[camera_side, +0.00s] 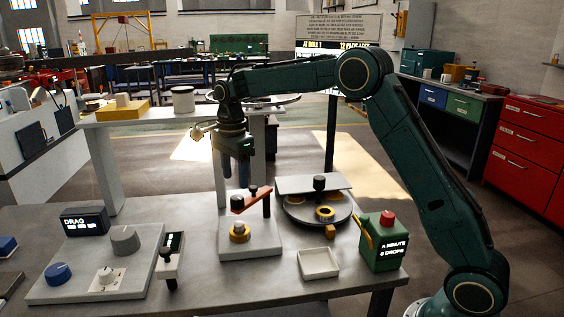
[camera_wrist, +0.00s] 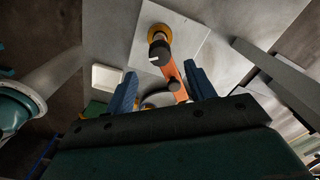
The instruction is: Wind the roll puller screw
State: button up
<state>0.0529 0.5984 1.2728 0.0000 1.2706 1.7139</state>
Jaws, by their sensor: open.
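The puller appears to be the assembly on a pale plate (camera_side: 262,246) on the bench. It has a yellow collar (camera_side: 239,233) and an orange crank arm (camera_side: 243,203) with dark knobs. The screw thread is hidden.
Left are a control panel (camera_side: 75,268) with knobs and a "DRAG" display (camera_side: 84,222). A grey post and shelf stand behind.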

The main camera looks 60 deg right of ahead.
aim_at(237, 197)
jog(key=shift+f, duration=3.15)
jog(key=c, duration=1)
